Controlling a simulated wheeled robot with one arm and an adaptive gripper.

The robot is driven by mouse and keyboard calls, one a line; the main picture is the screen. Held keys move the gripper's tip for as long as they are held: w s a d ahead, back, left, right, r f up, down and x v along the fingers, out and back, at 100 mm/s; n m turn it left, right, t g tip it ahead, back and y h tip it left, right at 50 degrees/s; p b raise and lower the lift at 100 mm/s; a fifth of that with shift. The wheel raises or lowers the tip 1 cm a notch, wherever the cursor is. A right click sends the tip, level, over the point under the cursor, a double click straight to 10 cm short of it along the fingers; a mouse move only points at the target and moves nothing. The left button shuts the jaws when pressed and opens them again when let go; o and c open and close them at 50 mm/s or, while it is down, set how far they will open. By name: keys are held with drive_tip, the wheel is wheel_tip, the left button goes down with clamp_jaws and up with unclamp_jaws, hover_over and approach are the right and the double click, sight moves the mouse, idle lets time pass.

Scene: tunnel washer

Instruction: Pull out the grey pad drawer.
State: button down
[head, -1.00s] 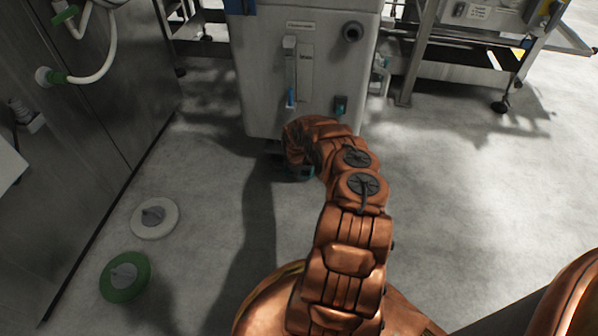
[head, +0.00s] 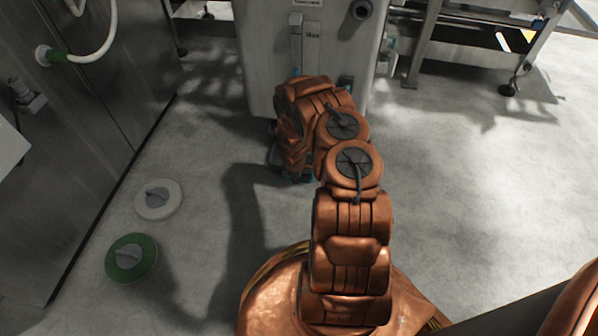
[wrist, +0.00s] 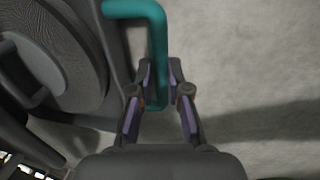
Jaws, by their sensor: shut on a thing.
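The grey pad drawer (wrist: 108,40) shows at the left of the wrist view as a dark tray with round grey pads in it. Its teal handle (wrist: 135,8) bends down between the fingers of my gripper (wrist: 162,75), which is shut on the handle's bar. In the head view, a dark edge of the drawer (head: 273,158) sticks out low in front of the pale machine cabinet (head: 260,80). My arm hides most of the drawer, the handle and the gripper there.
A white disc (head: 172,206) and a green disc (head: 143,270) lie on the floor at left, beside a steel wall panel (head: 100,120). A metal stand (head: 425,50) is at the back right. The floor right of my arm is clear.

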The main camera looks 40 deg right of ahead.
drive_tip(key=s+a+b, duration=0.1)
drive_tip(key=s+a, duration=0.1)
drive_tip(key=a, duration=0.1)
drive_tip(key=s+a+b, duration=0.1)
drive_tip(key=s+a, duration=0.2)
drive_tip(key=a, duration=0.1)
drive_tip(key=s+a+b, duration=0.1)
drive_tip(key=s+a, duration=0.2)
drive_tip(key=shift+s+a, duration=0.15)
drive_tip(key=shift+s, duration=0.05)
drive_tip(key=c, duration=1.1)
unclamp_jaws()
drive_tip(key=shift+c, duration=0.2)
wheel_tip(320, 180, up, 12)
drive_tip(key=s+a, duration=0.1)
drive_tip(key=shift+s+a+f, duration=0.15)
drive_tip(key=shift+s+a, duration=0.05)
drive_tip(key=shift+a, duration=0.2)
